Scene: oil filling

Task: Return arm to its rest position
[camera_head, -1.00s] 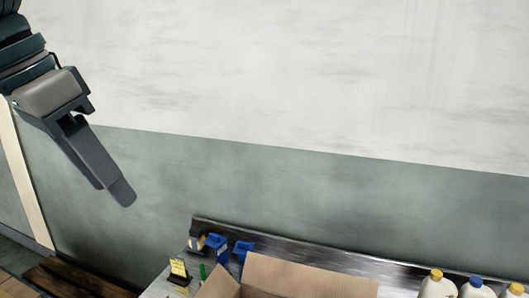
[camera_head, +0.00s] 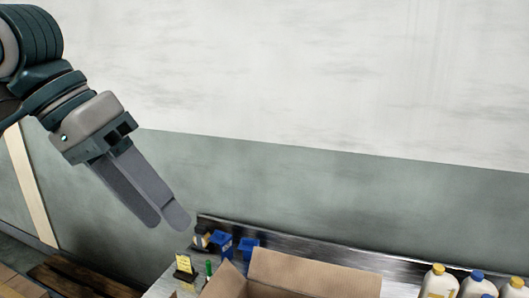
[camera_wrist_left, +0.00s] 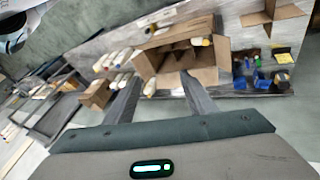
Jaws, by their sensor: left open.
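My left gripper (camera_head: 166,221) comes in from the left in the head view, pointing down and to the right in front of the wall. Its two long grey fingers are apart with nothing between them. In the left wrist view my left gripper (camera_wrist_left: 157,84) also shows open and empty, with an open cardboard box (camera_wrist_left: 172,75) beyond the fingertips. The gripper is clear of the table. My right gripper does not show in either view.
In the head view a metal table (camera_head: 330,253) holds an open cardboard box (camera_head: 310,272), blue containers (camera_head: 222,243), a yellow sign (camera_head: 184,264) and white bottles (camera_head: 440,281). A wooden pallet (camera_head: 75,275) lies at the lower left. Space before the wall is free.

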